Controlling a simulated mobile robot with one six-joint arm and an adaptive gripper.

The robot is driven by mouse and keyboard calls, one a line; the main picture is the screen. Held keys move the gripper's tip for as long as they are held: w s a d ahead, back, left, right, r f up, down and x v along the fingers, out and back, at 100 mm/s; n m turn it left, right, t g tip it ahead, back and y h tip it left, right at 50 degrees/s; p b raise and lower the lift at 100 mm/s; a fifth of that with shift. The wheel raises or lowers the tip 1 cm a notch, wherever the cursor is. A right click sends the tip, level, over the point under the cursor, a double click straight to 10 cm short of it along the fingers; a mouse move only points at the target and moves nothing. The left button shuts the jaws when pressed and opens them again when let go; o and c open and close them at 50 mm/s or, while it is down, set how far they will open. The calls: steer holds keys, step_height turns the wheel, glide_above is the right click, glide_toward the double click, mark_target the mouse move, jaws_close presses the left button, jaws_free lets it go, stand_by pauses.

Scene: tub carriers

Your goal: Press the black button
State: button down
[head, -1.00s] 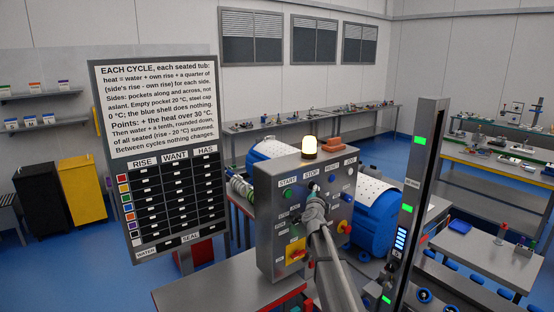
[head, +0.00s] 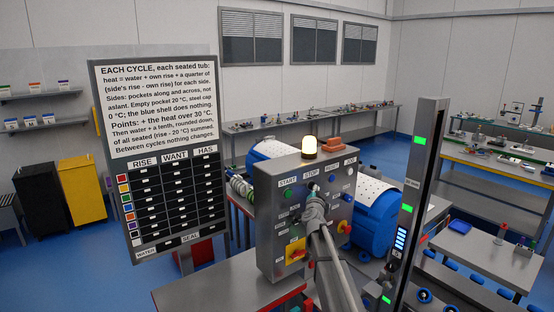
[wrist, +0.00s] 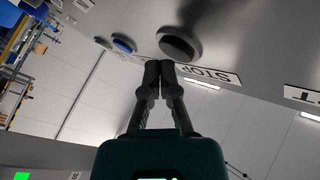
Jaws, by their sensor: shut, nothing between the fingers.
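The black button (wrist: 180,44) is a dark round knob on the grey control panel, beside the STOP label (wrist: 213,77) in the wrist view. My gripper (wrist: 159,65) is shut and empty. Its fingertips appear just below and left of the black button in that view, very close to it; I cannot tell whether they touch. In the head view my gripper (head: 314,195) is in front of the control panel (head: 268,235), below the STOP label (head: 311,174), and the arm hides part of the panel.
A blue button (wrist: 123,44) is beside the black one in the wrist view. A green button (head: 288,194) and a red-and-yellow switch (head: 296,251) are on the panel.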

steer(key=shift+w, duration=0.1)
steer(key=shift+w+a, duration=0.25)
steer(key=shift+w, duration=0.1)
stand_by(0.6)
steer(key=shift+s+d, duration=0.25)
steer(key=shift+s, duration=0.15)
stand_by(0.5)
steer(key=s+d, duration=0.3)
steer(key=s, duration=0.2)
steer(key=shift+d, duration=0.3)
stand_by(0.8)
